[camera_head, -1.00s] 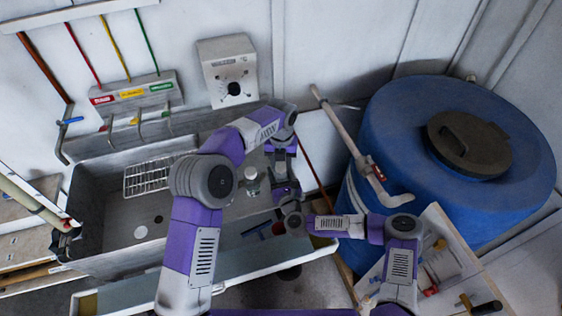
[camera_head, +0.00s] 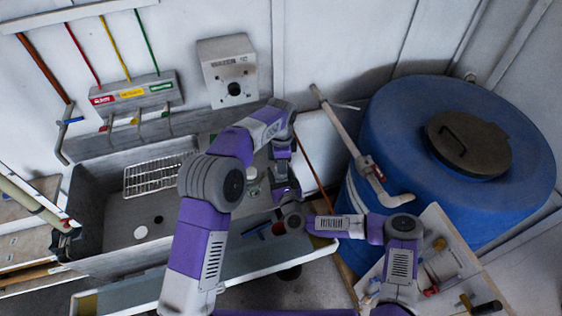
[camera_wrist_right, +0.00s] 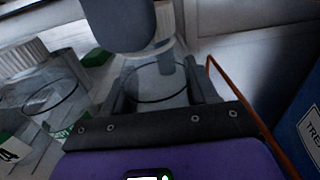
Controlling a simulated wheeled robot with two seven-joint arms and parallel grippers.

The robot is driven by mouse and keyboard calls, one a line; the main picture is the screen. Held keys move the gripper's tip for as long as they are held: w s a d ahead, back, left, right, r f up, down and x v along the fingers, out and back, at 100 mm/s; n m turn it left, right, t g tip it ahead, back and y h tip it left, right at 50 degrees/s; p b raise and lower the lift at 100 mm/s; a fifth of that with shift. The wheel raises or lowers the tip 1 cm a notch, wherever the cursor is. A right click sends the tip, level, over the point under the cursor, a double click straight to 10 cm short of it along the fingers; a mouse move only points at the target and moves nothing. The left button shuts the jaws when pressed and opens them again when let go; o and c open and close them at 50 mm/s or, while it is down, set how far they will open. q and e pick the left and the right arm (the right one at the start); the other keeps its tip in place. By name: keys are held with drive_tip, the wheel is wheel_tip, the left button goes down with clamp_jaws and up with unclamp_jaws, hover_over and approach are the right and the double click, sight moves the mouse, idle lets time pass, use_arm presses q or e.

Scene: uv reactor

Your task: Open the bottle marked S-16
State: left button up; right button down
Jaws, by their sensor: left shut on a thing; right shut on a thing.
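A clear bottle (camera_wrist_right: 160,88) stands between the fingers of my right gripper (camera_wrist_right: 158,92) in the right wrist view; its label is not readable there. A white ribbed cap (camera_wrist_right: 164,24) shows at its top, partly behind the dark finger of my left gripper (camera_wrist_right: 120,22), which is shut on it. I cannot tell whether cap and bottle are apart. In the head view, my left gripper (camera_head: 281,154) points down over my right gripper (camera_head: 283,184), and the arms hide the held bottle.
Other clear bottles with white caps (camera_wrist_right: 24,56) stand close on the left in the right wrist view. A sink (camera_head: 90,215) with a wire rack (camera_head: 155,178) lies left. A blue tank (camera_head: 400,130) and an orange rod (camera_head: 309,163) are on the right.

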use_arm(q)
drive_tip(key=n, duration=2.4)
drive_tip(key=shift+n, duration=0.3)
drive_tip(key=n, duration=0.9)
drive_tip(key=shift+r, duration=0.1)
